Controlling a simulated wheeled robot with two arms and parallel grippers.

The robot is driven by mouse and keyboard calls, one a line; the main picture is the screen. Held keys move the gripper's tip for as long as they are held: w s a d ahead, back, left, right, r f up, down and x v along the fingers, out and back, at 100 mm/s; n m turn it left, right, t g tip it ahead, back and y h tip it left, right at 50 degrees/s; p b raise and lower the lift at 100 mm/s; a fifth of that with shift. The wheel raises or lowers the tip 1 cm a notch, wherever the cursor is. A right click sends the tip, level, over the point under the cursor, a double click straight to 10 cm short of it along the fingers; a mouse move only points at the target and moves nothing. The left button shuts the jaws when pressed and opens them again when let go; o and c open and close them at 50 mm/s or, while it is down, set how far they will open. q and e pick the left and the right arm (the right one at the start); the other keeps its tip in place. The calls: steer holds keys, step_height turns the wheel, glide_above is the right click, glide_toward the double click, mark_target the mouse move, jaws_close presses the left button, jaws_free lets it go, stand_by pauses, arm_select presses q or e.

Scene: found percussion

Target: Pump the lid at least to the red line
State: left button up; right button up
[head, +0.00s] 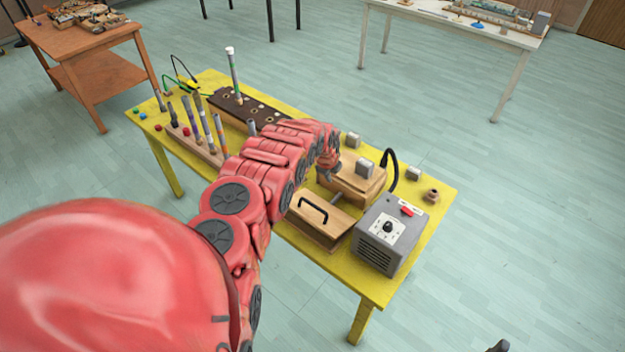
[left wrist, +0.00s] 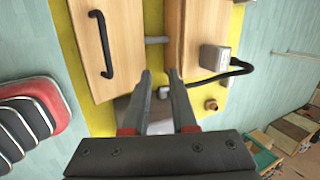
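A wooden lid with a black bar handle (head: 325,213) lies on the yellow table, and the handle shows in the left wrist view (left wrist: 103,44). A metal rod (left wrist: 157,40) joins it to a second wooden box (head: 355,180). No red line can be made out. My left gripper (head: 328,176) is over the table beside the second box, partly hidden by its own arm. In the left wrist view its two fingers (left wrist: 160,82) are apart with nothing gripped between them. A small dark piece at the bottom edge may be my right gripper (head: 498,346).
A grey box with a knob and red switch (head: 390,235) stands at the table's near right end. A black hose (head: 393,165) curves behind the second box. Upright sticks (head: 208,125) and a dark board (head: 245,105) occupy the left part.

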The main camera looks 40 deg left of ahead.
arm_select(q)
steer(key=s+a+r+m+g, duration=0.2)
steer(key=s+r+g, duration=0.1)
steer(key=s, duration=0.4)
steer(key=b, duration=0.3)
glide_toward(314, 205)
steer(key=f+b, duration=0.3)
steer(key=w+f+b, duration=0.1)
steer(key=f+b, duration=0.2)
steer(key=b, duration=0.1)
steer(key=a+f+b, duration=0.1)
steer(key=f+b, duration=0.3)
steer(key=shift+w, duration=0.2)
steer(key=shift+w+f+b, duration=0.1)
steer(key=shift+f+b, duration=0.2)
steer(key=shift+b, duration=0.25)
jaws_close()
